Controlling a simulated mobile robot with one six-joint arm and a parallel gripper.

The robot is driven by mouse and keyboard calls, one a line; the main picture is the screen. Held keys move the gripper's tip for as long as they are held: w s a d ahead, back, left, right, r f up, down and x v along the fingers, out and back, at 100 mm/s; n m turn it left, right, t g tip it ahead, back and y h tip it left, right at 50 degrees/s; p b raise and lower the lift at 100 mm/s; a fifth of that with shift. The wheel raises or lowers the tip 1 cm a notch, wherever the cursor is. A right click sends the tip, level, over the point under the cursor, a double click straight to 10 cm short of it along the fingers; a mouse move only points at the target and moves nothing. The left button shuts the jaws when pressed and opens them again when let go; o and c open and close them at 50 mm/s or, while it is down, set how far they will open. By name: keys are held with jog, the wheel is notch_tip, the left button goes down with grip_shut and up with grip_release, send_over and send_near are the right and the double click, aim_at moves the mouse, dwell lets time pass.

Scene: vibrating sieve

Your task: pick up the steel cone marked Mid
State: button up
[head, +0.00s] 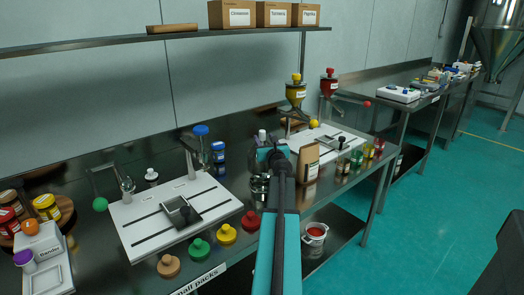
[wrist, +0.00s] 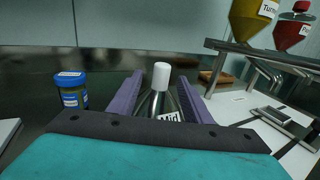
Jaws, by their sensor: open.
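The steel cone marked Mid (wrist: 157,103) stands upright in the wrist view, with a white cap on its narrow top and a partly hidden label low on its front. My gripper (wrist: 160,82) is open, its two purple jaws on either side of the cone, with visible gaps between. The cone's base is hidden behind the dark edge of my gripper. In the head view my gripper (head: 272,152) is over the steel bench between the two white boards, and a small white top (head: 262,135) shows just behind it.
A blue-lidded jar (wrist: 71,92) stands left of the cone. Yellow and red hoppers (head: 295,92) stand at right over a white board (head: 325,138). A brown packet (head: 309,160) is right of my gripper. Coloured knobs (head: 227,234) line the bench front.

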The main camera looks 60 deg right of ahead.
aim_at(263, 136)
jog(key=shift+x, duration=2.45)
jog(key=shift+s+d+f, duration=0.1)
grip_shut()
